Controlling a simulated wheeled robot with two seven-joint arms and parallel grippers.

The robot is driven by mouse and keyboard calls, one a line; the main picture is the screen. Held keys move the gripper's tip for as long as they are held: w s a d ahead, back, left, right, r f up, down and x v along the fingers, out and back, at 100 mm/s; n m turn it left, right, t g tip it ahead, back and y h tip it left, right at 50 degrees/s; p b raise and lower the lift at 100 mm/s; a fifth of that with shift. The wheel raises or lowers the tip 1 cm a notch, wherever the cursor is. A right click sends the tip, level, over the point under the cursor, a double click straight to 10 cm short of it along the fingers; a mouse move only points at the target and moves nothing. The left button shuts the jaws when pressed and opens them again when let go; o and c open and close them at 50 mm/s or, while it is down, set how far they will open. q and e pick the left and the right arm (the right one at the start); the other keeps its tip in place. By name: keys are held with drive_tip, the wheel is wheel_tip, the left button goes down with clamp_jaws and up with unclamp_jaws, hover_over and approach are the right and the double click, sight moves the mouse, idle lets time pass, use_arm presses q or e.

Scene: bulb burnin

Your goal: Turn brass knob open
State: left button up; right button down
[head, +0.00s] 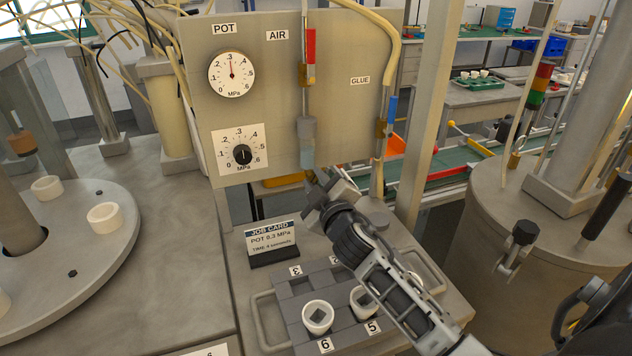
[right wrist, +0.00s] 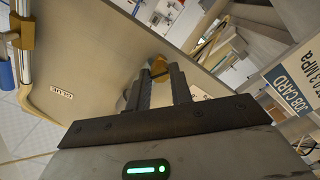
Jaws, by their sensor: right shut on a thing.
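The brass knob (right wrist: 159,66) is a small golden piece at the underside of the grey panel. In the right wrist view it sits between the tips of my right gripper (right wrist: 160,82), which is shut on it. In the head view my right gripper (head: 318,188) is just below the clear cylinder (head: 307,142) on the AIR line and hides the knob. I cannot tell how far the knob is turned. My left gripper is not in view.
The panel (head: 280,80) carries a POT gauge (head: 232,74), a lower dial (head: 242,152), a red lever (head: 311,50) and a blue lever (head: 392,112). A job card (head: 273,242) and a numbered tray (head: 300,290) with white cups stand below. A post (head: 425,120) rises right of the panel.

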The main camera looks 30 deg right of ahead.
drive_tip(key=n, duration=0.6)
drive_tip(key=shift+f, duration=0.1)
idle(0.5)
drive_tip(key=c, duration=1.3)
unclamp_jaws()
drive_tip(key=shift+o, duration=0.2)
use_arm(q)
drive_tip(key=b, duration=0.1)
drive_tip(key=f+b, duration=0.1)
drive_tip(key=b, duration=0.1)
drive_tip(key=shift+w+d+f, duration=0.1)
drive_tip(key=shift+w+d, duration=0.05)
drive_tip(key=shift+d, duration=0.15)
use_arm(e)
drive_tip(key=v, duration=1.6)
